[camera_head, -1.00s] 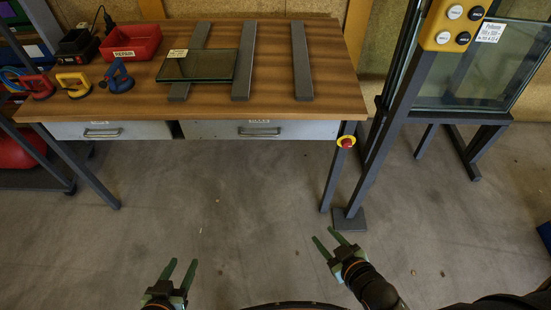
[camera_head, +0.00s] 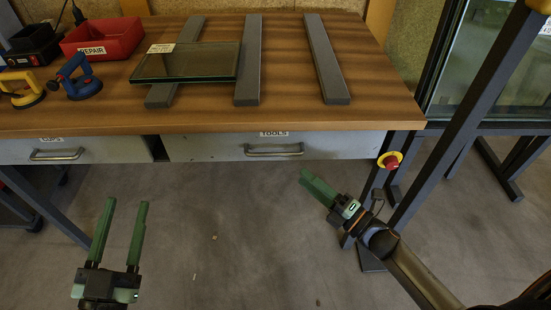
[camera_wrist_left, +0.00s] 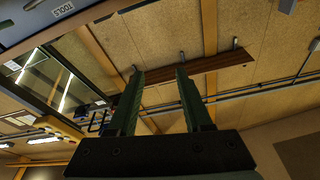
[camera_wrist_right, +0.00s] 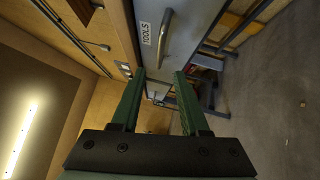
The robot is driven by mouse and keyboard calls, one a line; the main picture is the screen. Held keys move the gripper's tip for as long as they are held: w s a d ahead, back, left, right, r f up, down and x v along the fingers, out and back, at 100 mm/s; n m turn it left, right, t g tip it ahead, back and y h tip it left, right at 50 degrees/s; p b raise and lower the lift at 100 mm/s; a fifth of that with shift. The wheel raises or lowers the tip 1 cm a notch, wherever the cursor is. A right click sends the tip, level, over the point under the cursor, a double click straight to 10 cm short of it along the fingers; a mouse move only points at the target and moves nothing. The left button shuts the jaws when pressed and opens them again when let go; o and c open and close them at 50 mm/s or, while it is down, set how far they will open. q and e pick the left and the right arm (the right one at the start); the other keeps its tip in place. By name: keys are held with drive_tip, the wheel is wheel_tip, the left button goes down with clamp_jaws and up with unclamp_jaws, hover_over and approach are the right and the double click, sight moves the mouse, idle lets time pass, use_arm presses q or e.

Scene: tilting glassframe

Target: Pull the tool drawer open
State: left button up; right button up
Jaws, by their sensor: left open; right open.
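The tool drawer (camera_head: 215,147) is a grey front labelled TOOLS under the wooden workbench, with a metal bar handle (camera_head: 274,150). It looks shut. The drawer label shows at the upper left in the left wrist view (camera_wrist_left: 62,8). In the right wrist view the handle (camera_wrist_right: 165,38) stands ahead, beyond the fingers. My right gripper (camera_head: 312,186) is open and empty, below and to the right of the handle, apart from it. My left gripper (camera_head: 122,222) is open and empty in front of the bench, below the left drawer, pointing up in the picture.
The left drawer (camera_head: 100,149) is labelled CLIPS. On the bench lie a glass pane (camera_head: 190,63), grey bars (camera_head: 326,60), a red REPAIR bin (camera_head: 104,38) and suction lifters (camera_head: 76,78). A red stop button (camera_head: 390,160) and a dark steel frame (camera_head: 470,110) stand right of the drawer. The floor in front is clear.

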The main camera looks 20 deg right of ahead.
sight(275, 153)
use_arm(q)
wheel_tip(275, 153, up, 6)
drive_tip(key=s+m+t+h+b, duration=0.1)
drive_tip(key=s+t+h, duration=0.1)
drive_tip(key=shift+d+m, duration=0.3)
drive_tip(key=shift+m, duration=0.1)
use_arm(e)
drive_tip(key=shift+x, duration=5.55)
use_arm(q)
drive_tip(key=shift+f+h, duration=0.1)
drive_tip(key=shift+h, duration=0.3)
use_arm(e)
clamp_jaws()
